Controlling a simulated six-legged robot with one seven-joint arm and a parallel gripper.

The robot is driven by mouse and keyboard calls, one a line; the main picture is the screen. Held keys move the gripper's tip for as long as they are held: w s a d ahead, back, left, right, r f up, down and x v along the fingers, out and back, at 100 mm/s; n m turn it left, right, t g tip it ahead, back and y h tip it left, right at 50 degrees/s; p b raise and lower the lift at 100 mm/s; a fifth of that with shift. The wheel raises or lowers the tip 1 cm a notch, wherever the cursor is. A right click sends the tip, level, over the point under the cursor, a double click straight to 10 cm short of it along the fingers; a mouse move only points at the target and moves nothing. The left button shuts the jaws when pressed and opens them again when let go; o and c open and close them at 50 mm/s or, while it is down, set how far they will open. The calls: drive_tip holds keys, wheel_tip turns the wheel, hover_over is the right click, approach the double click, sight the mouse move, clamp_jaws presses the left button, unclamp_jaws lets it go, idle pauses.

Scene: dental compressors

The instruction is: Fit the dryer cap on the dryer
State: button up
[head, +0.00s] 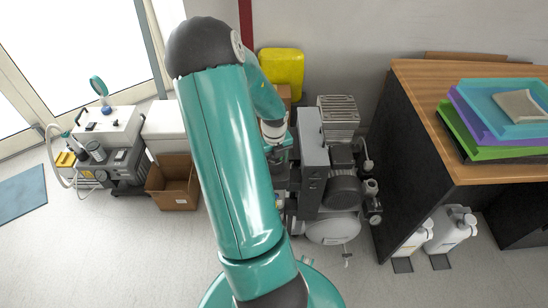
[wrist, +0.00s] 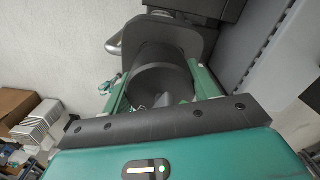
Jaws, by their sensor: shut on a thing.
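In the wrist view my gripper (wrist: 158,98) is shut on a dark round cap, which I take to be the dryer cap (wrist: 165,82); its two green fingers lie on either side of it. Just beyond the cap is a dark grey rounded part with a curved metal pipe (wrist: 114,43); I cannot tell whether the cap touches it. In the head view my arm hides most of the gripper and the cap. The gripper end is at the left side of the compressor (head: 343,190), beside its tall grey box (head: 312,150). I cannot make out the dryer clearly there.
A wooden-topped desk (head: 420,85) with stacked trays (head: 500,110) stands at the right, white bottles (head: 450,230) beneath it. An open cardboard box (head: 173,185) and another machine (head: 105,140) stand at the left. A yellow container (head: 282,68) is by the wall. Floor is clear in front.

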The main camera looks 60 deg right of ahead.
drive_tip(key=shift+f, duration=0.45)
drive_tip(key=o, duration=1.1)
drive_tip(key=shift+o, duration=0.2)
wheel_tip(320, 180, up, 14)
drive_tip(key=shift+f, duration=0.1)
